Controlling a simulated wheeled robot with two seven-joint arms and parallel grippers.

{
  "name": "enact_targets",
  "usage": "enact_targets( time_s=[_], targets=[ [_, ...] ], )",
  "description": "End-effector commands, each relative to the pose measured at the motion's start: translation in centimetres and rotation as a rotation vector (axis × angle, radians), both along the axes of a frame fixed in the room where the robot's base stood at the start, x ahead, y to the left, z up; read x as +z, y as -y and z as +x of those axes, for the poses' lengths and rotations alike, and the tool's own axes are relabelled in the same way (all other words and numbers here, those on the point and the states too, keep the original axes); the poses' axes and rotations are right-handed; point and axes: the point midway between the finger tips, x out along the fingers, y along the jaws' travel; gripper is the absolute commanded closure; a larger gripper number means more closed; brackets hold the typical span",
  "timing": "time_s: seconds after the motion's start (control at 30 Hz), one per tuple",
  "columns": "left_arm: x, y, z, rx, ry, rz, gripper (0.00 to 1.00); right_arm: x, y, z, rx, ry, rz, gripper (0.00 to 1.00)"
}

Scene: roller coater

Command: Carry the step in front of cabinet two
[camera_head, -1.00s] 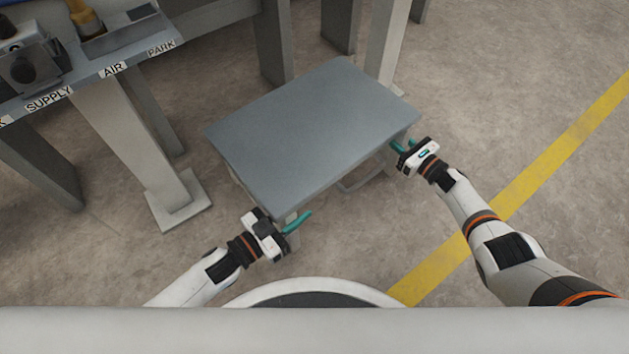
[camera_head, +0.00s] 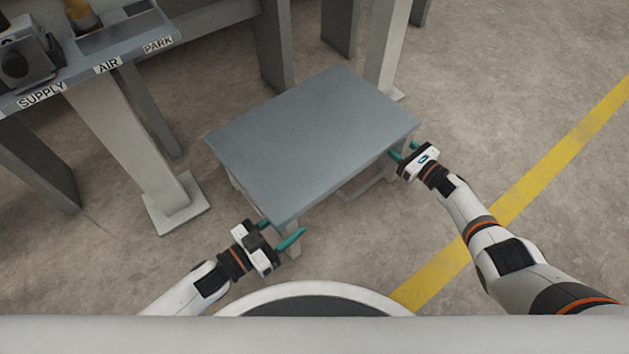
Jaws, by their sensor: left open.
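The step (camera_head: 312,140) is a low stool with a flat blue-grey top and light legs. It stands upright in the middle of the head view, with its top level. My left gripper (camera_head: 277,232) is open at the step's near corner, its two teal fingers apart around or beside the near leg; I cannot tell if they touch it. My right gripper (camera_head: 404,152) is at the step's right edge, its teal fingers spread apart and partly hidden by the step's top. No cabinet labelled two can be made out.
A machine frame with a panel labelled SUPPLY, AIR and PARK (camera_head: 108,65) stands at the upper left. Its post with a foot plate (camera_head: 178,205) is left of the step. Another pale post (camera_head: 388,50) stands behind the step. A yellow floor line (camera_head: 520,190) runs at right, over clear floor.

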Motion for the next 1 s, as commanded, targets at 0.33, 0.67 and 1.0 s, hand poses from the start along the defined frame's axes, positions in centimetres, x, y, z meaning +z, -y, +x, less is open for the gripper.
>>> enact_targets(
  time_s=[0.33, 0.67, 1.0],
  targets=[
    [-0.1, -5.6, -4.7, -0.001, -0.003, 0.002, 0.51, 0.0, 0.0, 0.0, 0.0, -0.001, -0.001, 0.51],
    [0.0, -7.4, -6.1, 0.0, -0.001, 0.001, 0.51, -0.1, 0.4, -0.5, -0.001, -0.002, -0.001, 0.51],
    [0.0, -7.4, -6.1, 0.0, -0.001, 0.001, 0.51, -0.2, 4.3, -5.2, 0.0, -0.002, -0.003, 0.51]
  ],
)
